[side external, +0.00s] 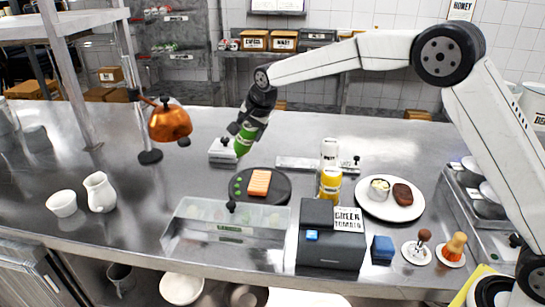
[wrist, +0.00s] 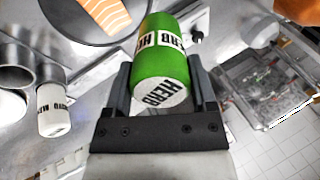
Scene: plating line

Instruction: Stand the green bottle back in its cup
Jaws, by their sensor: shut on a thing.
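The green bottle (side external: 243,138), with a white label band reading HERB, is in my gripper (side external: 248,125), above the counter behind the dark plate. It is slightly tilted in the side view. In the wrist view the green bottle (wrist: 164,50) sits between the two dark fingers of my gripper (wrist: 165,88), its white HERB-marked end towards the camera. Round steel cups (wrist: 14,78) show at the left edge of the wrist view, beside a white bottle (wrist: 52,112). Which cup belongs to the green bottle I cannot tell. In the side view the cups are not clearly visible.
The dark plate (side external: 280,197) holds salmon and green dots. A yellow bottle (side external: 330,183) and the white bottle (side external: 329,150) stand right of it. A white plate (side external: 390,211) with food, a clear bin (side external: 225,235), a dark box (side external: 330,250) and a copper lamp (side external: 170,123) surround the work.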

